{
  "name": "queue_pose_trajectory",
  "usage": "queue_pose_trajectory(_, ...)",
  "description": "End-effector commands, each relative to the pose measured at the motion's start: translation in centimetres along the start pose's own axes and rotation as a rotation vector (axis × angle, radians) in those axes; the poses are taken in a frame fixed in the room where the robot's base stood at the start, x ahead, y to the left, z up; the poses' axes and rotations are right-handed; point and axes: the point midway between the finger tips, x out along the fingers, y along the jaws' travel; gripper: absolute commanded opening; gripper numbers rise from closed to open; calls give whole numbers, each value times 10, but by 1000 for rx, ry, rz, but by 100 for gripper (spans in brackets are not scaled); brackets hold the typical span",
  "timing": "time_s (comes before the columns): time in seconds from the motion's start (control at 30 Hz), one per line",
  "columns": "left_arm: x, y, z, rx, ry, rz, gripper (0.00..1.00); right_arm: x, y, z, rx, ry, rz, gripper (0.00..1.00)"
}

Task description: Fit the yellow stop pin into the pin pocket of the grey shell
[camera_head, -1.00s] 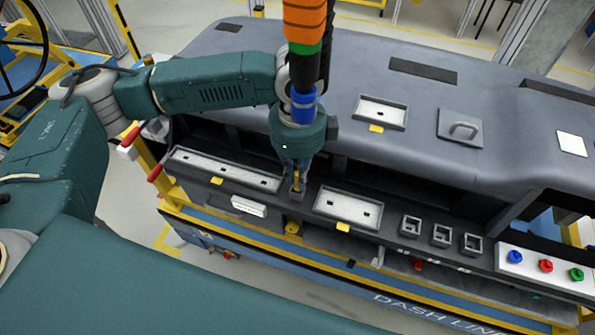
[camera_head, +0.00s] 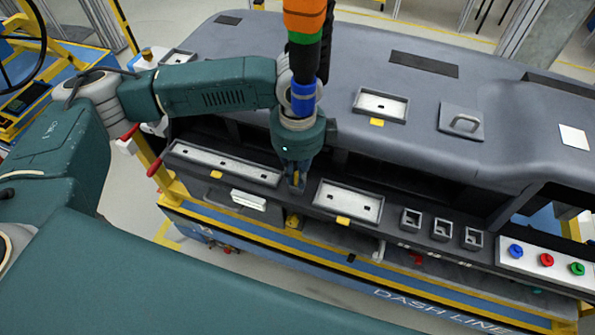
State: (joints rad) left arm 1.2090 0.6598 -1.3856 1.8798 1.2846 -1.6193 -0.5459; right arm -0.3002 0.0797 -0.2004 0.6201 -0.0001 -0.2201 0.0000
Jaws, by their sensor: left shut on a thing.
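My left gripper (camera_head: 297,180) points down at the front ledge of the grey shell (camera_head: 400,165), between two pale recessed trays. It is shut on the yellow stop pin, of which only a sliver of yellow (camera_head: 296,176) shows between the fingers. The fingertips are at a small dark block on the ledge, which appears to be the pin pocket (camera_head: 297,189). The fingers hide the pin's lower end, so I cannot tell how far it sits in the pocket. My right gripper is not in view.
A long tray (camera_head: 225,163) lies left of the gripper and a shorter tray (camera_head: 348,201) right of it. Several square sockets and a white panel with blue, red and green knobs (camera_head: 546,260) are farther right. A yellow knob (camera_head: 293,221) is below the ledge.

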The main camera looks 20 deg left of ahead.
Motion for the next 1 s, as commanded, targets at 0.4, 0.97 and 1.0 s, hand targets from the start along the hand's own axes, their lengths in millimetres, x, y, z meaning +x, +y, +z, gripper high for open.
queue_pose_trajectory(0.4,0,0,0,0,0,0,35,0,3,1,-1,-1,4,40)
queue_pose_trajectory(0.97,-92,-1,0,2,0,-3,35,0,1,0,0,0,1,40)
queue_pose_trajectory(1.0,-99,-1,-1,1,1,-3,35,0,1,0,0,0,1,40)
